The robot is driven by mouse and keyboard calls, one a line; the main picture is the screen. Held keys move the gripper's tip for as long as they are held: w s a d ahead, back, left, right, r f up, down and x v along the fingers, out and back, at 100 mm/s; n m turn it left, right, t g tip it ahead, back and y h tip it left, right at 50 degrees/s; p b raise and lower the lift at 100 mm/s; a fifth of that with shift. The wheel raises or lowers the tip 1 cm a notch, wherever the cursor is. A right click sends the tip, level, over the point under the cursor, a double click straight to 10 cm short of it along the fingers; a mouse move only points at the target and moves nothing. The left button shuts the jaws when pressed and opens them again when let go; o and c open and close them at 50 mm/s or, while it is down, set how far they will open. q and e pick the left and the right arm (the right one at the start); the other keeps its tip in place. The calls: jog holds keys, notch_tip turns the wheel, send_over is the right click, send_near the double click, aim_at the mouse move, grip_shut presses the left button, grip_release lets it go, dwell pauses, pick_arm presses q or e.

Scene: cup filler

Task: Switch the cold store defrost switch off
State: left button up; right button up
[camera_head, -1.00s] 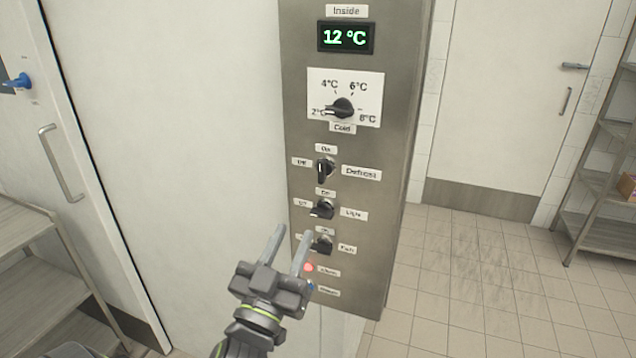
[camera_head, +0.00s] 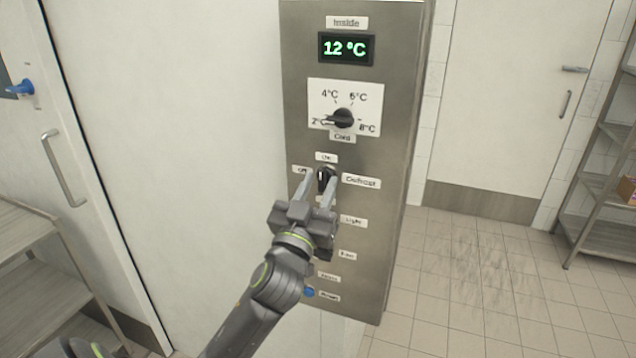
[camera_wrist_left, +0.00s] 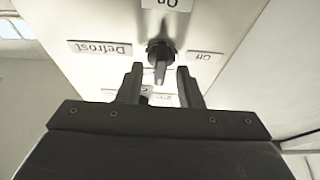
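The defrost switch (camera_head: 324,177) is a black rotary knob on the steel control panel (camera_head: 390,100), between the "Off" label on its left, the "On" label above and the "Defrost" label on its right. My left gripper (camera_head: 317,187) is open, with its fingertips just below and around the knob. In the left wrist view the knob (camera_wrist_left: 160,58) shows between and just beyond the two fingertips (camera_wrist_left: 160,75), its handle pointing toward the gripper, away from "On". I cannot tell whether the fingers touch it. My right gripper is not in view.
A temperature dial (camera_head: 343,118) and a 12 °C display (camera_head: 346,49) are above on the panel. The light and fan switches are mostly hidden behind my gripper. A metal rack (camera_head: 30,255) stands at left, a shelf (camera_head: 605,190) at right.

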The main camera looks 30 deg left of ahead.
pick_arm(q)
jog(key=shift+c, duration=0.2)
grip_shut()
